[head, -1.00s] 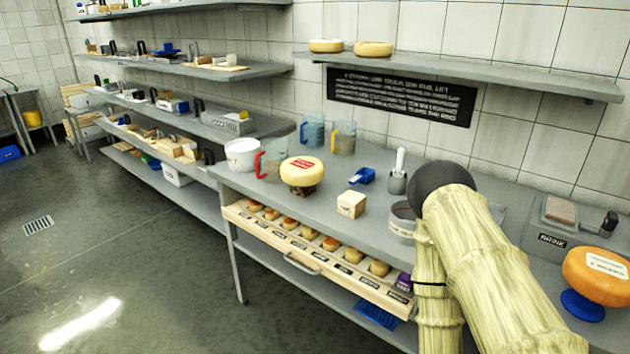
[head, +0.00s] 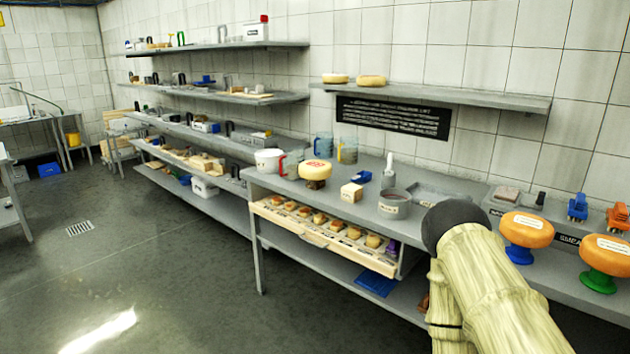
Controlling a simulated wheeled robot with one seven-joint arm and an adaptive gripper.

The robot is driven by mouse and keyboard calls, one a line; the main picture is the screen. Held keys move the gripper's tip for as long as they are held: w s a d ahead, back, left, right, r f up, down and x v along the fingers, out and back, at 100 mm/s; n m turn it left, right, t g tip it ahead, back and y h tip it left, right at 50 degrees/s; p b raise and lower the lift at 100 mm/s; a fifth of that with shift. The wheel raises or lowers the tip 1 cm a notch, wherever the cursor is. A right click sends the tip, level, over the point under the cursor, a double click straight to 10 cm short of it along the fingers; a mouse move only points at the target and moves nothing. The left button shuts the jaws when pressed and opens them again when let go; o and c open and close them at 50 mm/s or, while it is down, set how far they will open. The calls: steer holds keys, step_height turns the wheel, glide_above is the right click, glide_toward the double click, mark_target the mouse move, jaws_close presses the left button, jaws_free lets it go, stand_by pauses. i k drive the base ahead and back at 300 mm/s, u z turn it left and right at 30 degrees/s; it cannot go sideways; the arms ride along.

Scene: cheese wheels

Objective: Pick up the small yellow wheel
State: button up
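A yellow cheese wheel (head: 315,169) with a red label sits on a dark stand on the grey counter (head: 420,220). Two more yellowish wheels lie on the wall shelf above: a left one (head: 335,78) and a right one (head: 371,81). I cannot tell for sure which is the small yellow wheel. My pale, bamboo-like arm with a dark round joint rises at the lower right, in front of the counter. My gripper is not visible, and no wheel is seen held.
Orange wheels stand at the right on a blue stand (head: 519,254) and a green stand (head: 597,281). Near the yellow wheel are a white tub (head: 269,162), jugs (head: 347,150), a pale block (head: 351,193) and a grey pot (head: 394,204). Open floor lies at left.

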mark_target(310, 171)
steer(key=u, duration=0.65)
steer(key=i, duration=0.45)
steer(key=u, duration=0.9)
steer(key=i, duration=0.85)
steer(key=z, duration=0.45)
steer(key=i, duration=0.95)
steer(key=z, duration=0.8)
